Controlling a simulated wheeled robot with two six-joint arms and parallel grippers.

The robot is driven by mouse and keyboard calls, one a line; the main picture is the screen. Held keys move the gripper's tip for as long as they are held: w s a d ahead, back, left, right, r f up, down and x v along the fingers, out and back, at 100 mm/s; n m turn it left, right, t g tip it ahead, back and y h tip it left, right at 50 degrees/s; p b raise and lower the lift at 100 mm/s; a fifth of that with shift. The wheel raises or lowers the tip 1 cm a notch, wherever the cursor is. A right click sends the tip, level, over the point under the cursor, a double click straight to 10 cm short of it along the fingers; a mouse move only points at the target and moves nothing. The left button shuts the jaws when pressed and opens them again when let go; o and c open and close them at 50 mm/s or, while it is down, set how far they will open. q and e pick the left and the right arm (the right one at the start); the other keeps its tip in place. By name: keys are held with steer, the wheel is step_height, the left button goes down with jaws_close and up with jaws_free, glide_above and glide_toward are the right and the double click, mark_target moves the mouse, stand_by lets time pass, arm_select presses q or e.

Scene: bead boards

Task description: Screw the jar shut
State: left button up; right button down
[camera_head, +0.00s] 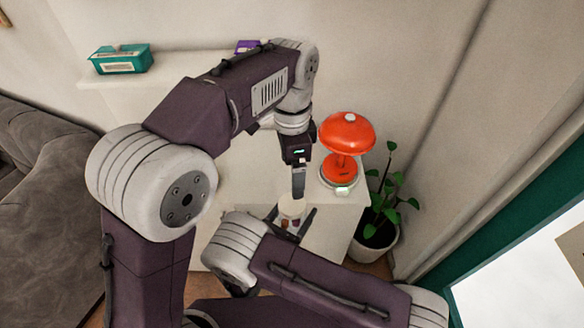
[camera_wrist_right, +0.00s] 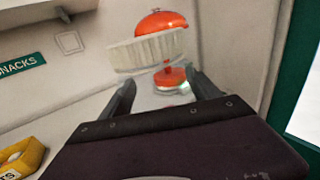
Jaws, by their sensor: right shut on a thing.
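A jar (camera_head: 290,223) with small dark red and brown contents stands low in the middle of the head view, with a pale lid (camera_head: 292,207) at its top. My right gripper (camera_head: 291,222) has its fingers on both sides of the jar and is shut on it. In the right wrist view a cream ribbed lid (camera_wrist_right: 147,52) shows above and beyond the right fingers (camera_wrist_right: 163,93). My left gripper (camera_head: 298,195) points down just above the lid. Its fingers overlap edge-on, so their opening and any contact with the lid are unclear.
A red lamp (camera_head: 346,135) stands close to the right of my left gripper. A potted plant (camera_head: 378,240) is on the floor beyond. A teal box (camera_head: 122,60) sits at the far left of the pale surface. A yellow box (camera_wrist_right: 20,158) shows in the right wrist view.

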arm_select(q)
steer(key=s+a+f+n, duration=0.4)
steer(key=a+f+n, duration=0.4)
steer(key=a, duration=0.2)
steer(key=s+a+f+n+t, duration=0.1)
steer(key=s+a+f+n, duration=0.4)
steer(key=a+f+n, duration=0.3)
steer(key=a, duration=0.2)
steer(key=shift+a+f+n, duration=0.25)
steer(key=shift+a+n, duration=0.05)
steer(key=shift+a, duration=0.05)
steer(key=shift+s, duration=0.1)
